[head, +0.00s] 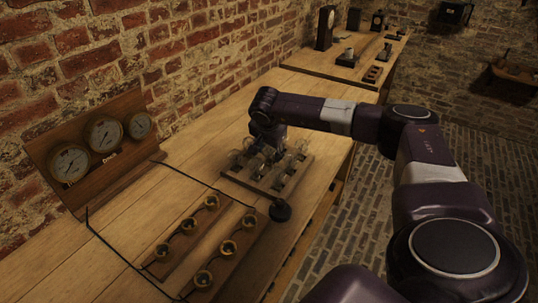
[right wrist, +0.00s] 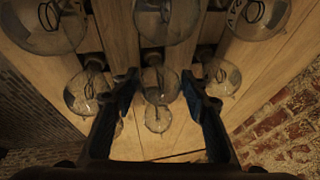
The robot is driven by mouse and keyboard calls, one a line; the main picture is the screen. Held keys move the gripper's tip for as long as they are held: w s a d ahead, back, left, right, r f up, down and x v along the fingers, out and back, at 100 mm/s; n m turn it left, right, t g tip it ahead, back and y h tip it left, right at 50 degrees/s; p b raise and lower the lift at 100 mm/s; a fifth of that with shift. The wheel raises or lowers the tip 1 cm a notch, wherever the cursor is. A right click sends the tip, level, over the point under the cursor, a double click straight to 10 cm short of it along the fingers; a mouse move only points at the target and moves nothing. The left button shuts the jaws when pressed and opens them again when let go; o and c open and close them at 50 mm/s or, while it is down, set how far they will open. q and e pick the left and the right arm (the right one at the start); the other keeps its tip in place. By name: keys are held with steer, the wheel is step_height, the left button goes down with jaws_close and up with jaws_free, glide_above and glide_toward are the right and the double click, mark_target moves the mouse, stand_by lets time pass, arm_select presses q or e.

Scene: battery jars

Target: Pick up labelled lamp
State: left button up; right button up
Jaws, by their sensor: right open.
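Several clear glass lamps (head: 300,147) stand in a wooden rack (head: 273,187) on the long bench. My right gripper (head: 268,148) is over the rack, pointing down among the lamps; its fingertips are hard to make out there. In the right wrist view the gripper (right wrist: 160,82) is open, with one lamp (right wrist: 159,88) showing between its fingers, apart from both. A lamp at the upper right (right wrist: 257,14) carries dark marks like lettering, too small to read surely. Other lamps stand at left (right wrist: 86,92) and right (right wrist: 222,77). My left gripper is not in view.
A panel with round gauges (head: 103,134) leans by the brick wall. Wooden strips with brass sockets (head: 228,248) lie nearer on the bench, with a black round object (head: 280,210) and a cable beside them. A second bench (head: 345,70) stands farther back.

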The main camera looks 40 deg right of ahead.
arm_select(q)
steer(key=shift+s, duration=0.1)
arm_select(e)
steer(key=c, duration=0.9)
steer(key=shift+r, duration=0.1)
